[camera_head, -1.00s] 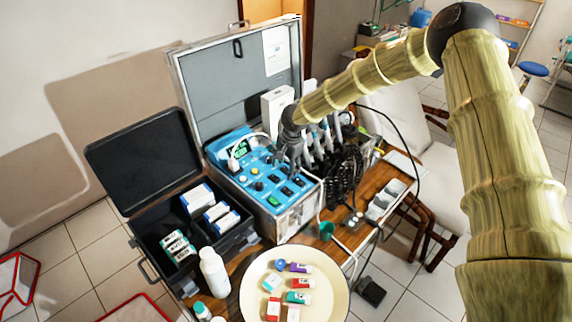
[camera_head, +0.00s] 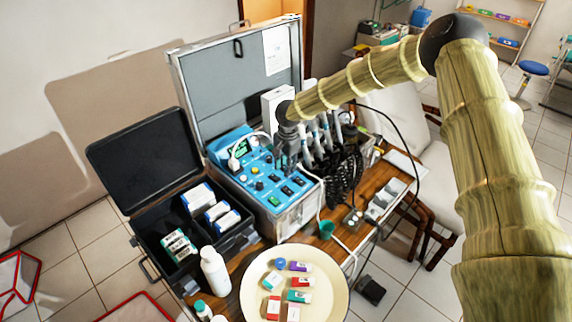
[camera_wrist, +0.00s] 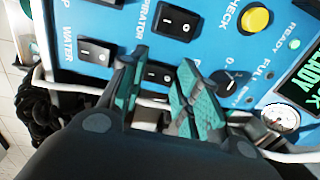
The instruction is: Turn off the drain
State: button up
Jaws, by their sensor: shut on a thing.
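The blue control panel (camera_head: 262,180) of the portable dental unit carries several black rocker switches. In the wrist view it fills the top, with switches by the labels WATER (camera_wrist: 95,51) and ASPIRATOR (camera_wrist: 174,23). My gripper (camera_head: 286,168) is down at the panel. In the wrist view, its teal-padded fingers (camera_wrist: 163,78) stand on either side of a black rocker switch (camera_wrist: 158,73) and are shut on it. The fingers partly cover this switch, and I cannot read its label or tell its setting. I see no readable DRAIN label.
A round knob (camera_wrist: 227,82) and a yellow CHECK button (camera_wrist: 257,20) lie right of the fingers. A white tube (camera_wrist: 62,86) runs across below the switches. Handpieces with hoses (camera_head: 322,135) hang right of my gripper. A cream tray (camera_head: 255,305) stands in front.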

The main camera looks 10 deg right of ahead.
dwell(0.4)
jog(key=o, duration=1)
jog(key=shift+r, duration=0.1)
jog(key=r, duration=1.2)
jog(key=shift+s+d, duration=0.15)
jog(key=shift+s, duration=0.05)
